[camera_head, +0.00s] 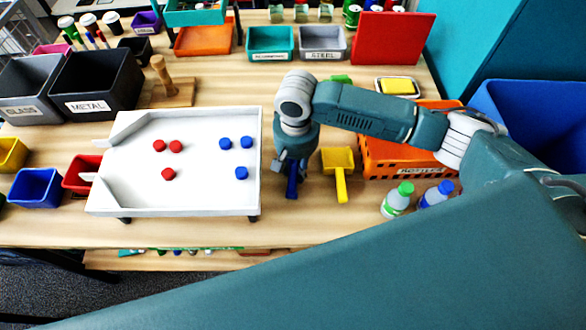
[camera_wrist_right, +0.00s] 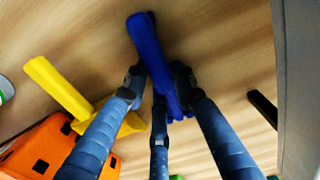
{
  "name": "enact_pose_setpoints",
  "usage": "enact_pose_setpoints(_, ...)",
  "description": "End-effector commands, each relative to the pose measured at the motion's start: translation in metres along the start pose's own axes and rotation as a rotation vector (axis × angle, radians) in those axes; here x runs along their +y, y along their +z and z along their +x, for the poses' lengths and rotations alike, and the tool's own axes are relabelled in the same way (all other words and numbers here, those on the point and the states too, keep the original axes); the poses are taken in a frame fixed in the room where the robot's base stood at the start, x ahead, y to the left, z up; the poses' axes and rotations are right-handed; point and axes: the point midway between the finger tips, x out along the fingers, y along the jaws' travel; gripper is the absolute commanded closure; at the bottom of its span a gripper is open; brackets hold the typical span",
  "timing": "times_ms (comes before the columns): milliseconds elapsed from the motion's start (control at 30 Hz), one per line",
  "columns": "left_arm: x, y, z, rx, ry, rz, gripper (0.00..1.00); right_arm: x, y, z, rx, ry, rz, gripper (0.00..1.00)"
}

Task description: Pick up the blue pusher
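The blue pusher (camera_head: 292,187) is under my right gripper (camera_head: 291,166), between the white tray and the yellow pusher. In the right wrist view, the blue pusher (camera_wrist_right: 149,47) lies between the fingertips of the right gripper (camera_wrist_right: 158,80). The fingers flank its handle closely, with no clear gap. I cannot tell whether they grip it. The pusher's far part is partly hidden by the fingers. It appears at or near the tabletop. My left gripper is not in view.
A yellow pusher (camera_head: 340,178) lies just right. The white tray (camera_head: 200,195) with red and blue pucks stands left. An orange crate (camera_head: 378,168) and two bottles (camera_head: 398,200) (camera_head: 436,195) are on the right.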

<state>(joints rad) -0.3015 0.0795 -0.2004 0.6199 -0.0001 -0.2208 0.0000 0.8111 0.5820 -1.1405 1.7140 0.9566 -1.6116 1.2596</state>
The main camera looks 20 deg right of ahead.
Motion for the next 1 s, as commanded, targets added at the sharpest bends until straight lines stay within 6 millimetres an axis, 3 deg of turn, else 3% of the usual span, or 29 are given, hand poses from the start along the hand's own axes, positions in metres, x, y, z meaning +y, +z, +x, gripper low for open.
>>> enact_pose_setpoints(67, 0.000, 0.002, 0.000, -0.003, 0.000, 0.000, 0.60, 0.000, 0.000, 0.000, 0.000, 0.000, 0.000, 1.00)
enact_pose_setpoints(367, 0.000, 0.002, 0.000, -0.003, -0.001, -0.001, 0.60, 0.000, 0.000, -0.001, 0.001, -0.001, 0.000, 1.00)
enact_pose_setpoints(567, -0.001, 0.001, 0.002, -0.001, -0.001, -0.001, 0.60, 0.000, -0.001, -0.014, 0.003, -0.001, 0.000, 1.00)
enact_pose_setpoints(767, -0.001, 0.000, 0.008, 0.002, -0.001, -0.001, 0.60, -0.001, -0.002, -0.052, 0.005, -0.004, 0.000, 1.00)
enact_pose_setpoints(1000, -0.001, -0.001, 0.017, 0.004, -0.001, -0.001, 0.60, -0.001, -0.002, -0.123, 0.007, -0.004, -0.002, 1.00)
